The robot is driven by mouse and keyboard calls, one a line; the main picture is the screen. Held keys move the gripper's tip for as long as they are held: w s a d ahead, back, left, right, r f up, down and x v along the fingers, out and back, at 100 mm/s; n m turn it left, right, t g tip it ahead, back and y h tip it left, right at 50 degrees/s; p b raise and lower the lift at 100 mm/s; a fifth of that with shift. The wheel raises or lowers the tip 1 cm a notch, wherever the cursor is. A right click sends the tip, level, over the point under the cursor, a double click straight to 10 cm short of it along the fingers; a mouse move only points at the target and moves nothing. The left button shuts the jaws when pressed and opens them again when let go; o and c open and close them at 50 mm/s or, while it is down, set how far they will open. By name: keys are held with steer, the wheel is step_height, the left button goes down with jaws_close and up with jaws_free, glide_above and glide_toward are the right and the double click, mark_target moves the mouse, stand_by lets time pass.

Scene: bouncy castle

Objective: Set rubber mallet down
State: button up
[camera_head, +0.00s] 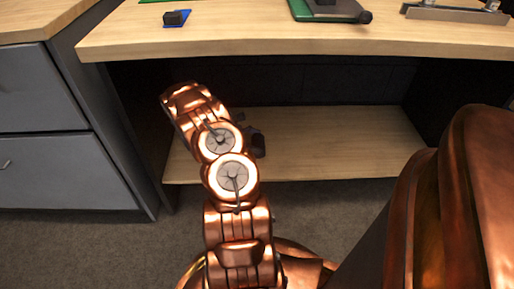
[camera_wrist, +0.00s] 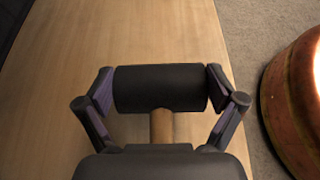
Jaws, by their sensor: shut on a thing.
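The rubber mallet shows in the wrist view, with a black cylindrical head (camera_wrist: 150,96) and a light wooden handle (camera_wrist: 162,128). My gripper (camera_wrist: 160,80) is shut on the head, one finger pressed to each end. The handle runs back under the gripper body, which hides its far part. Below the mallet is a pale wooden shelf (camera_wrist: 75,40); I cannot tell whether the mallet touches it. In the head view my arm reaches under the workbench over this lower shelf (camera_head: 340,150), and hides most of the gripper and mallet.
The workbench top (camera_head: 230,33) overhangs the shelf and carries a small blue item (camera_head: 178,19), a green item (camera_head: 300,10) and a metal item (camera_head: 455,13). Grey drawers (camera_head: 50,165) stand at the left. The shelf's right part is clear. Grey carpet (camera_head: 110,240) lies in front.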

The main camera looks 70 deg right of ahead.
step_height(320, 180, down, 3)
steer(key=shift+f+b, duration=0.15)
steer(key=shift+b, duration=0.55)
steer(key=o, duration=1.2)
steer(key=shift+r, duration=0.2)
steer(key=p+v, duration=0.3)
steer(key=v, duration=0.4)
steer(key=shift+w+a, duration=0.1)
steer(key=shift+w, duration=0.05)
